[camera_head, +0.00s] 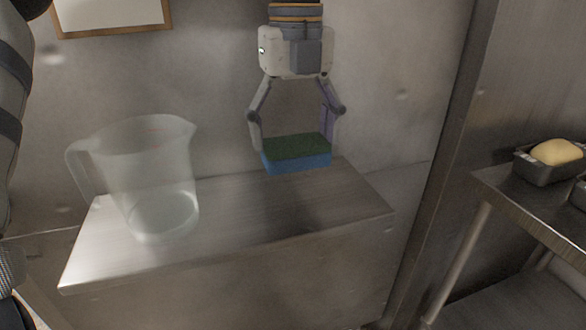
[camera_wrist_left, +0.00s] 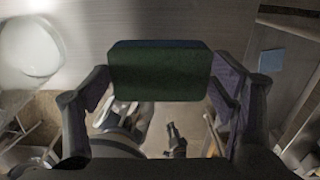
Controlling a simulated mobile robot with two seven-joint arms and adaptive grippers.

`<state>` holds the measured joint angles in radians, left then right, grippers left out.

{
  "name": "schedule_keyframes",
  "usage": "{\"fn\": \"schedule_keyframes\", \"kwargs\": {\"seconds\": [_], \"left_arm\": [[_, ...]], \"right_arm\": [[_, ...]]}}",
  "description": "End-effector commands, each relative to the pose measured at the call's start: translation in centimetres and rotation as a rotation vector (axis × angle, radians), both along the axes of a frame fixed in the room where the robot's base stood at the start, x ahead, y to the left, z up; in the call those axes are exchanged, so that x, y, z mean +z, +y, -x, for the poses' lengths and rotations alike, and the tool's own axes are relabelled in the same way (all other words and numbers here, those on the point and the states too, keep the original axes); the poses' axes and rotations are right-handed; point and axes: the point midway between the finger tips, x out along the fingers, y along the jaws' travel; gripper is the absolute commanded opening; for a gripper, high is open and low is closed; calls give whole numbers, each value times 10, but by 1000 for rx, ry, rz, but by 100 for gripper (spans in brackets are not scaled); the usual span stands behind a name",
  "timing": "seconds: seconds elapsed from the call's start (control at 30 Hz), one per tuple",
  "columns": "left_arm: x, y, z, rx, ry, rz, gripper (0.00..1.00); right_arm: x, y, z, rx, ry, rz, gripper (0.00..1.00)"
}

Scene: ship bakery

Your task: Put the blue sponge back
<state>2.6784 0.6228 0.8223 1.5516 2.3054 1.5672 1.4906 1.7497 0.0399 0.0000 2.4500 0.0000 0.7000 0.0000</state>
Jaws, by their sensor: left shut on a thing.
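The blue sponge (camera_head: 297,160) has a dark green top layer and a blue lower layer. My left gripper (camera_head: 293,146) points down and is shut on it, one finger at each short end. The sponge is level, over the back right part of the metal wall shelf (camera_head: 270,213). I cannot tell whether its underside touches the shelf. In the left wrist view the sponge (camera_wrist_left: 160,72) sits between the fingers, green face showing. My right gripper is not in view.
A clear measuring jug (camera_head: 158,185) stands on the left part of the shelf; it also shows in the left wrist view (camera_wrist_left: 28,50). The shelf's front right is bare. At the right, a metal table (camera_head: 530,205) holds a loaf tin (camera_head: 545,172). A wall lies behind.

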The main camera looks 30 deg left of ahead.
Motion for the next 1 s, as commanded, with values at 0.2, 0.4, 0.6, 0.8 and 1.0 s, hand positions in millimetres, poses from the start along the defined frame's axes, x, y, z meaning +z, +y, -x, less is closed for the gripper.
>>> {"fn": "schedule_keyframes", "kwargs": {"seconds": [0.2, 0.4, 0.6, 0.8, 1.0], "left_arm": [[-27, 4, -3, -1, 2, -1, 48], [-51, 4, -2, -1, 4, -1, 48], [-72, 6, -5, 0, -1, 1, 48], [-71, 6, -5, 0, -1, 1, 98], [-70, 6, -5, 0, -1, 0, 98]], "right_arm": [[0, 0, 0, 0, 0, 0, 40], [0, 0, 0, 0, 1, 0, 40], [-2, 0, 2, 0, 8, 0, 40], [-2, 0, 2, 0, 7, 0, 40], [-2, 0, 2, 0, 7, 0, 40]]}}
